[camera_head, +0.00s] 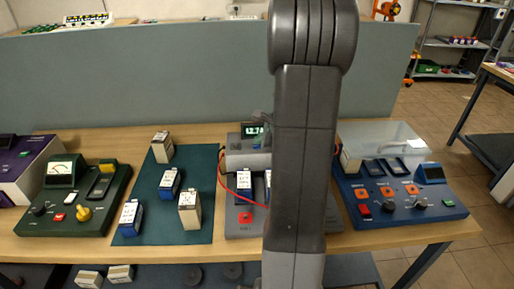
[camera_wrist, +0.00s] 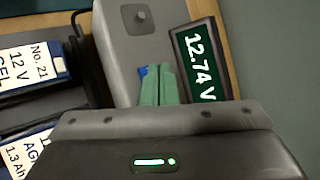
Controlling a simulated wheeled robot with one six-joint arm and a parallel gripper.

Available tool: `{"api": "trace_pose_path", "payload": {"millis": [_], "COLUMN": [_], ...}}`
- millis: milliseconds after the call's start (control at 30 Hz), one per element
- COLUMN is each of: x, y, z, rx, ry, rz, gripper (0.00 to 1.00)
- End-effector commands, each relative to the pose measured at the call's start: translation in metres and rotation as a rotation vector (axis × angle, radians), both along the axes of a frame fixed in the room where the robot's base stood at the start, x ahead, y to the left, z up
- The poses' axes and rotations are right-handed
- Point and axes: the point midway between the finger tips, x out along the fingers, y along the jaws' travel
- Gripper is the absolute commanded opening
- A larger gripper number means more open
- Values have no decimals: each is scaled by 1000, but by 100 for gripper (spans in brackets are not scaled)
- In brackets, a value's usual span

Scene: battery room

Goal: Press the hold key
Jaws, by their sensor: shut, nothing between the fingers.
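A grey tester (camera_head: 232,157) stands on the bench, partly hidden behind my arm; its lit display (camera_head: 254,129) also shows in the wrist view (camera_wrist: 201,62), reading 12.74 V. My gripper (camera_wrist: 158,70) is shut and empty, its greenish fingertips over the tester's grey top, left of the display. A small blue patch (camera_wrist: 142,71) shows right beside the fingertips; it may be the hold key, mostly covered by them. I cannot tell whether the fingertips touch it. A round dark knob (camera_wrist: 141,16) sits further up the grey top.
Two labelled batteries (camera_head: 243,183) (camera_head: 268,181) sit in the tester, with a red lead and a red key (camera_head: 245,217) nearby. A teal mat (camera_head: 160,218) with several batteries and a green device (camera_head: 72,201) are left; a blue device (camera_head: 398,190) is right. A grey partition (camera_head: 150,75) stands behind.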

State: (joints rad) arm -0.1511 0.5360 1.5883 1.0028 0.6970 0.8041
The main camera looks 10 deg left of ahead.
Motion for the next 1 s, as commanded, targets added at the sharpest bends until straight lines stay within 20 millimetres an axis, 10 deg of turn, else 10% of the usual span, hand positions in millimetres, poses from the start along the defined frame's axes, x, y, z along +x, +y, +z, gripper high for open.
{"api": "trace_pose_path", "payload": {"millis": [1000], "x": [0], "y": [0], "z": [-7], "rx": [0], "ry": [0], "rz": [0], "gripper": [0]}}
